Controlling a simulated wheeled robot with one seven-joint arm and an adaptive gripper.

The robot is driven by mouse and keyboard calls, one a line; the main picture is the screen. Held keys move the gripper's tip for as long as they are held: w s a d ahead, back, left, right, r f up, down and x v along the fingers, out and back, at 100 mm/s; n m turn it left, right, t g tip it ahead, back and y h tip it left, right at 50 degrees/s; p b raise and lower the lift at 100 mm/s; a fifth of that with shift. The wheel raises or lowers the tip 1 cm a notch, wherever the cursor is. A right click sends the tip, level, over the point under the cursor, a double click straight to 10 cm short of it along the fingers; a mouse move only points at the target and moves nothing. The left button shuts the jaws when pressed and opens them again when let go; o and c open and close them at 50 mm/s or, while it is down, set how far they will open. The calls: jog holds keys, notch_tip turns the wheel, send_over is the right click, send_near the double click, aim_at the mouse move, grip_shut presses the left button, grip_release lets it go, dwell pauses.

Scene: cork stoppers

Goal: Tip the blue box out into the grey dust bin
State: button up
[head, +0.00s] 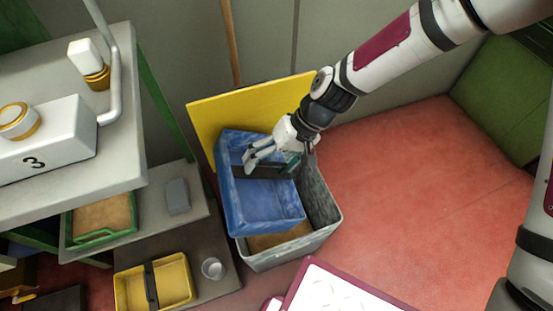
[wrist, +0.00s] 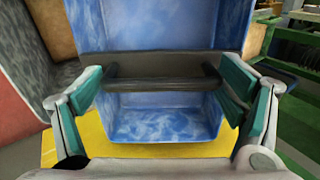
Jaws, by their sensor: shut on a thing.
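The blue box (head: 262,205) is over the grey dust bin (head: 322,200), its open side facing up toward the head camera and its body looking tilted. Its inside looks bare blue, with no stoppers visible. A dark handle bar (wrist: 160,83) spans the box. My gripper (head: 272,163) is shut on this handle; in the wrist view its green-padded fingers (wrist: 163,82) sit at both ends of the bar. The grey bin stands on the red floor, with brown material (head: 280,238) visible inside. The box hides much of the bin's inside.
A yellow panel (head: 205,112) leans behind the bin. To the left are a grey bench with a white machine (head: 50,140), a green tray (head: 104,218), a yellow box (head: 172,283) and a cup (head: 212,268). The red floor to the right is clear.

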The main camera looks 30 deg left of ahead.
aim_at(259, 172)
jog(key=shift+s+a+f+t+h+p, duration=0.1)
jog(key=shift+s+a+f+t+h, duration=0.15)
jog(key=shift+t+h, duration=0.35)
jog(key=shift+s+a+f+t+h+p, duration=0.2)
jog(key=shift+s+a+t+h, duration=0.2)
jog(key=shift+t+h, duration=0.2)
jog(key=shift+s+a+f+t+h+p, duration=0.1)
jog(key=shift+s+a+f+t+h, duration=0.15)
jog(key=shift+t+h, duration=0.35)
jog(key=shift+s+a+f+t+h, duration=0.15)
jog(key=shift+a+t+h, duration=0.05)
jog(key=shift+t+h, duration=0.1)
